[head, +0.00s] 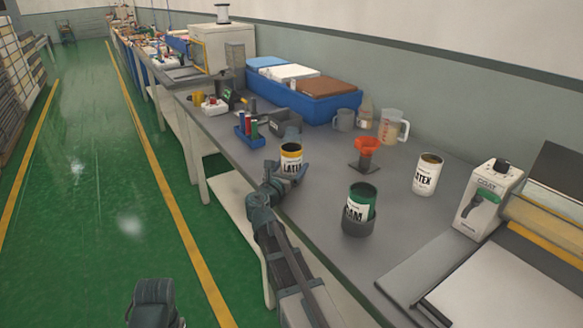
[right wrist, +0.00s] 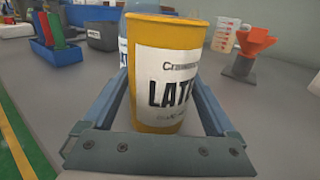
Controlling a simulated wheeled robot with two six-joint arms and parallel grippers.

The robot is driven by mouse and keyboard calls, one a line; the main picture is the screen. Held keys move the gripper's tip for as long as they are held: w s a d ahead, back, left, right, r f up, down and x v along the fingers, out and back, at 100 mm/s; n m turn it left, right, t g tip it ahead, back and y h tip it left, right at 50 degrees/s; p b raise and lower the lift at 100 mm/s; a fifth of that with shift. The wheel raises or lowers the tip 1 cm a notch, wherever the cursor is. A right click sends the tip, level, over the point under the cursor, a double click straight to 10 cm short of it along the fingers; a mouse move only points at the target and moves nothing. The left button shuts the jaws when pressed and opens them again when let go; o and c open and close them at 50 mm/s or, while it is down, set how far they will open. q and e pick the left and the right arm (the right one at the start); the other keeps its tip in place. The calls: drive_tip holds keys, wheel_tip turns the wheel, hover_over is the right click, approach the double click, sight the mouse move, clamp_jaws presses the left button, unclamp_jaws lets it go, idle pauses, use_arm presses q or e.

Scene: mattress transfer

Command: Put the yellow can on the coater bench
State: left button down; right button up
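The yellow can (head: 291,153), with a white LATEX label, is upright at the near edge of the long grey bench. My right gripper (head: 288,172) has its fingers on both sides of it. In the right wrist view the can (right wrist: 165,75) stands between the two blue-grey fingers (right wrist: 163,108); I cannot tell whether both press on it or whether it is off the bench top. A coater with a COAT control box (head: 488,200) and a flat grey plate (head: 420,277) is at the right. A dark part of my left arm (head: 153,303) shows at the bottom; its fingers cannot be made out.
A green can (head: 361,203) in a dark holder and a white LATEX can (head: 427,174) stand between the yellow can and the coater. An orange funnel (head: 367,147) on a stand, a measuring jug (head: 391,127) and a blue rack (head: 250,137) are behind. Bare bench separates them.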

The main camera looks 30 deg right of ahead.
drive_tip(key=shift+o, duration=0.2)
drive_tip(key=shift+r, duration=0.1)
drive_tip(key=shift+r, duration=0.2)
drive_tip(key=v, duration=1.2)
drive_tip(key=shift+s+f, duration=0.1)
